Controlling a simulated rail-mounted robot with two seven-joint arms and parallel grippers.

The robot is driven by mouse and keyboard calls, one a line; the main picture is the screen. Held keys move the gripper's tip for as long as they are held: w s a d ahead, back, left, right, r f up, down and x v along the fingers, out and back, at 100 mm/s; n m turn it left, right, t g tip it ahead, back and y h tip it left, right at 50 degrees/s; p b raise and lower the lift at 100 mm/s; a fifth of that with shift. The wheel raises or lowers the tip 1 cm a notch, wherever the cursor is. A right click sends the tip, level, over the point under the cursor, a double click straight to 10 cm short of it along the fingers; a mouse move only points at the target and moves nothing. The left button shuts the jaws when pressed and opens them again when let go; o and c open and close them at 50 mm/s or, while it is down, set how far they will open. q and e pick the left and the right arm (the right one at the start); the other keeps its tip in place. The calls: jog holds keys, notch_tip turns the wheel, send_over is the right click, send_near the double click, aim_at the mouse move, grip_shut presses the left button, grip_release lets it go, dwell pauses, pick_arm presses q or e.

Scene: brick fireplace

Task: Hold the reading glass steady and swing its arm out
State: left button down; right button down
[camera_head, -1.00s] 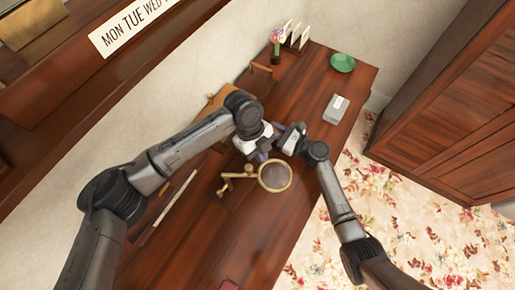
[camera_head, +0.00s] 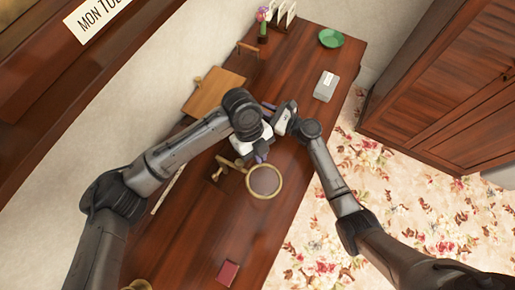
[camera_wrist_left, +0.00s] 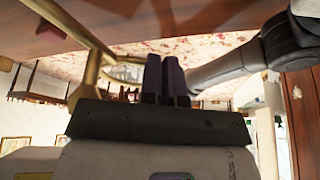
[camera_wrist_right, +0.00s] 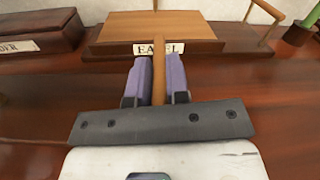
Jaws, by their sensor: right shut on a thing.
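The reading glass has a brass ring and lens (camera_head: 265,181) on a brass arm, whose stand (camera_head: 222,168) is on the desk. My left gripper (camera_head: 261,158) is at the far side of the ring. In the left wrist view its dark fingers (camera_wrist_left: 163,75) are together, with the brass ring and rod (camera_wrist_left: 88,65) just left of them; contact is unclear. My right gripper (camera_head: 270,106) is beyond the glass. In the right wrist view its fingers (camera_wrist_right: 158,80) are shut on a tan wooden rod (camera_wrist_right: 159,72), which runs toward a board labelled as an easel (camera_wrist_right: 155,27).
The wooden easel board (camera_head: 213,90) lies beyond my left arm. A grey box (camera_head: 325,86), a green dish (camera_head: 331,38) and a flower vase (camera_head: 263,28) are at the far end. A red book (camera_head: 228,273) lies near. The desk's near middle is clear.

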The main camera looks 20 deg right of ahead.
pick_arm(q)
jog(key=shift+s+d+f, duration=0.1)
jog(key=shift+s+f, duration=0.05)
dwell(0.3)
jog(key=shift+w+a+r+m, duration=0.95)
jog(key=shift+w+r+m, duration=0.15)
jog(key=shift+w+r, duration=3.7)
jog(key=s+d+f+y, duration=0.1)
jog(key=s+f, duration=0.6)
jog(key=f, duration=0.2)
jog(key=shift+s, duration=0.35)
jog(key=shift+f, duration=0.1)
